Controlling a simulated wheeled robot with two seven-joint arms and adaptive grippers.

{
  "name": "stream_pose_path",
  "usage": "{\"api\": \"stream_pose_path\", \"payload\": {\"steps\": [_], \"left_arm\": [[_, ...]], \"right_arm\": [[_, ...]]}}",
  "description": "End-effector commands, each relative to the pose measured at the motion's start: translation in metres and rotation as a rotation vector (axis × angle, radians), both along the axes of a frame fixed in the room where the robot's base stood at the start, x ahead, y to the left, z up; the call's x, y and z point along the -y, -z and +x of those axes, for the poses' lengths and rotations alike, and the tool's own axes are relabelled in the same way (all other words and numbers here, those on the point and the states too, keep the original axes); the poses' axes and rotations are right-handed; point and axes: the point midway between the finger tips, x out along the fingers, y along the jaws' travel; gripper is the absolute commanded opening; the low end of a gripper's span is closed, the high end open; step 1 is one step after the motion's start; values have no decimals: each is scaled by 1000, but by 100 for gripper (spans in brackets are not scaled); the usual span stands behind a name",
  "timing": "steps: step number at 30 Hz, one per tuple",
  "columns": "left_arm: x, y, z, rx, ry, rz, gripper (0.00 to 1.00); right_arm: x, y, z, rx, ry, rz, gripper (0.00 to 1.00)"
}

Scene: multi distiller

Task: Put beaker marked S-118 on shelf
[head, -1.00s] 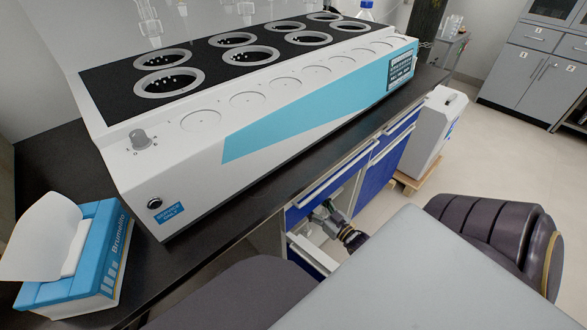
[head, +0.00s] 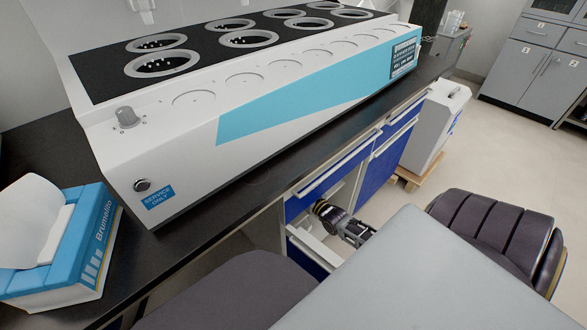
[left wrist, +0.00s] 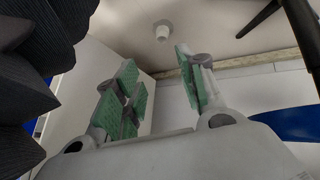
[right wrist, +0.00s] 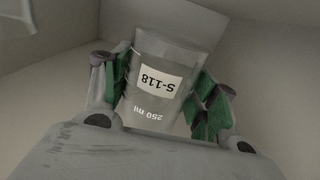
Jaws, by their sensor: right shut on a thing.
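The beaker marked S-118 (right wrist: 165,80) is clear glass with a white label and "250 ml" print, both upside down in the right wrist view. My right gripper (right wrist: 162,98) is shut on it, with green finger pads on both sides. Plain beige surfaces meet behind it; I cannot tell which shelf or compartment they belong to. My left gripper (left wrist: 157,88) is open, with nothing between its pads.
A white and teal multi-position machine (head: 290,95) fills the dark bench (head: 215,215). A blue and white tissue box (head: 60,245) sits at the left. Blue-fronted drawers (head: 350,165) are below the bench. A white unit (head: 437,120) stands on the floor beyond, with clear floor right of it.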

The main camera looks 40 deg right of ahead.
Motion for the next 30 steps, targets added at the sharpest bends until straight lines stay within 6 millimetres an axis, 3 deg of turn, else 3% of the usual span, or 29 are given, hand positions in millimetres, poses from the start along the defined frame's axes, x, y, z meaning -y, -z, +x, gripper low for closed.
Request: {"api": "stream_pose_path", "payload": {"steps": [5, 20, 30], "left_arm": [[1, 7, 1, 6, 3, -7, 40], [1, 7, 1, 7, 3, -9, 40], [4, 21, 4, 25, 6, -28, 40]], "right_arm": [[0, 11, 0, 1, 0, 0, 30], [0, 14, -1, 1, 0, 0, 30], [0, 40, -1, 1, 0, 0, 30]]}}
